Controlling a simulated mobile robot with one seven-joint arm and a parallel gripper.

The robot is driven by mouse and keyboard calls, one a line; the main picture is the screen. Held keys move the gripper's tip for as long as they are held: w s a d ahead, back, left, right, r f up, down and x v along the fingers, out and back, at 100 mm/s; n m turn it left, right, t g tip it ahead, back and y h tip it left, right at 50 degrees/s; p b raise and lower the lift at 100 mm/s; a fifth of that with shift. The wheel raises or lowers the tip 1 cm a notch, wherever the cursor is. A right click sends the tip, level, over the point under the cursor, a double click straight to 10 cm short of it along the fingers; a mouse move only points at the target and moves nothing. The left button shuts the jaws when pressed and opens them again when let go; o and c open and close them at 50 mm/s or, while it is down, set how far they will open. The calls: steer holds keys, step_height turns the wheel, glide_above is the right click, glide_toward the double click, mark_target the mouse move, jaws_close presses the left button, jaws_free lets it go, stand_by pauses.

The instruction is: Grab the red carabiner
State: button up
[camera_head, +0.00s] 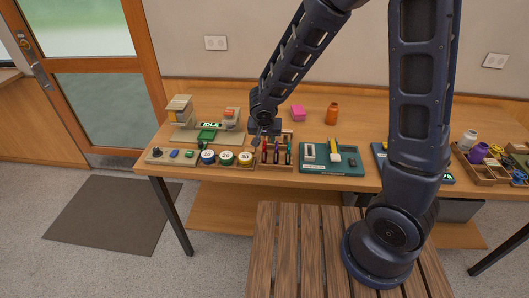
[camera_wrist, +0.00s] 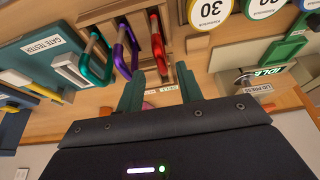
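The red carabiner (camera_wrist: 157,48) hangs in a wooden rack (camera_head: 270,165), beside a purple carabiner (camera_wrist: 122,50) and a green one (camera_wrist: 96,60). In the head view the red carabiner (camera_head: 265,153) is the leftmost of the three. My gripper (camera_wrist: 161,70) is open, its two dark green fingers apart with nothing held. The red carabiner's near end shows at the gap between the fingertips; I cannot tell whether either finger touches it. In the head view my gripper (camera_head: 265,136) is just above the rack, and the fingertips are hard to make out.
Round numbered pucks (camera_head: 226,158) and a press with an IDLE display (camera_head: 210,125) stand left of the rack. A green gate tester (camera_head: 322,168) is on its right. A pink block (camera_head: 298,113) and an orange bottle (camera_head: 332,113) stand behind on open table.

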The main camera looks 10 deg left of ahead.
steer(key=shift+a+x, duration=0.2)
steer(key=shift+x, duration=2.05)
steer(key=shift+w, duration=0.1)
steer(key=shift+c, duration=0.5)
jaws_close()
